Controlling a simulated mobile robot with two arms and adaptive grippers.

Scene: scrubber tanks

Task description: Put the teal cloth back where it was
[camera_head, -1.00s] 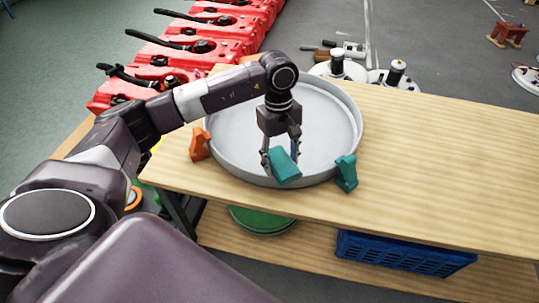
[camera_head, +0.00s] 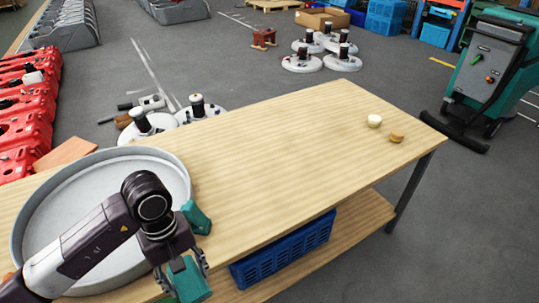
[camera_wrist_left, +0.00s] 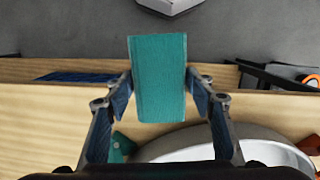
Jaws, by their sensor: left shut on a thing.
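A folded teal cloth (camera_head: 190,282) is held in my left gripper (camera_head: 181,276) at the lower edge of the head view. The gripper is just off the front right rim of the round grey tray (camera_head: 186,178). In the left wrist view the teal cloth (camera_wrist_left: 157,75) stands between the two fingers of the left gripper (camera_wrist_left: 160,92), which touch its sides. Another teal piece (camera_head: 197,217) is at the tray's right rim, behind the gripper. My right gripper is not in view.
The wooden table (camera_head: 290,150) is clear right of the tray, except for a cream round thing (camera_head: 374,121) and a tan one (camera_head: 396,137) near its far right end. A blue crate (camera_head: 285,250) sits on the lower shelf. A teal scrubber machine (camera_head: 490,75) stands at right.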

